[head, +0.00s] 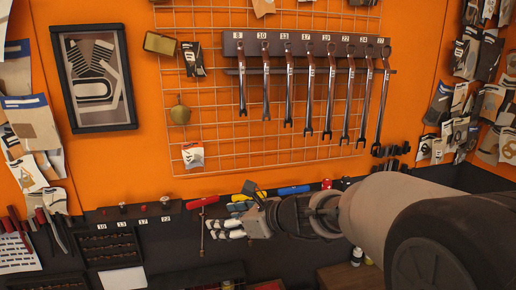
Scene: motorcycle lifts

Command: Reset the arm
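My arm reaches in from the lower right of the head view, and its thick pale and black links cover the lower right corner. My gripper (252,207) is at the far end of the arm, pointing left, in front of the back of the dark workbench. It is small and seen from behind and the side, so I cannot tell whether its fingers are open or shut. I see no object clearly held in it. Part of the bench behind the arm is hidden.
A row of several wrenches (308,95) hangs on a wire grid on the orange wall (210,25). Screwdrivers (295,190) and a red-handled tool (203,202) are close to my gripper. A socket tray (108,247) lies at lower left. Packets hang on both sides.

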